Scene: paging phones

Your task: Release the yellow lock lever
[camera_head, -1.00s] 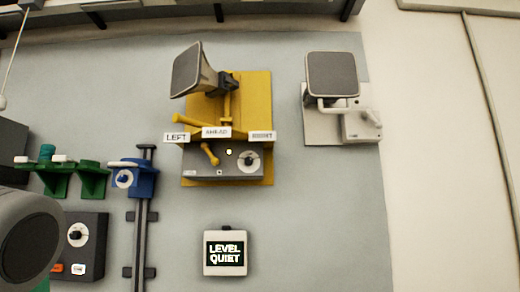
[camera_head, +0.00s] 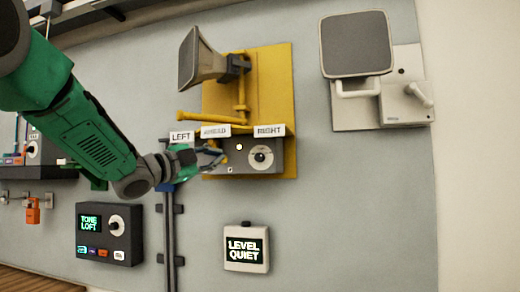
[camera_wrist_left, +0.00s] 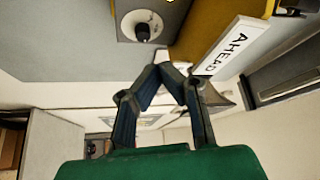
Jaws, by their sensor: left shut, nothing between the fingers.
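The yellow mount (camera_head: 275,85) on the wall panel carries a grey horn (camera_head: 202,62), a long yellow lever (camera_head: 195,115) and the labels LEFT, AHEAD and RIGHT. Below the labels is a grey box (camera_head: 236,168) with a round white dial (camera_head: 260,157). The short yellow lock lever under AHEAD is not visible now; my left gripper covers that spot. My left gripper (camera_head: 220,154) is shut and empty in front of the box's left part. In the left wrist view its fingers (camera_wrist_left: 172,70) meet below the dial (camera_wrist_left: 142,26) and the AHEAD label (camera_wrist_left: 236,46); contact cannot be told.
A square speaker (camera_head: 356,44) hangs on a white mount at right. A LEVEL QUIET display (camera_head: 246,250) is below the yellow mount. A TONE LOFT box (camera_head: 108,234) and a dark vertical rail (camera_head: 171,235) are at lower left. The panel right of the display is clear.

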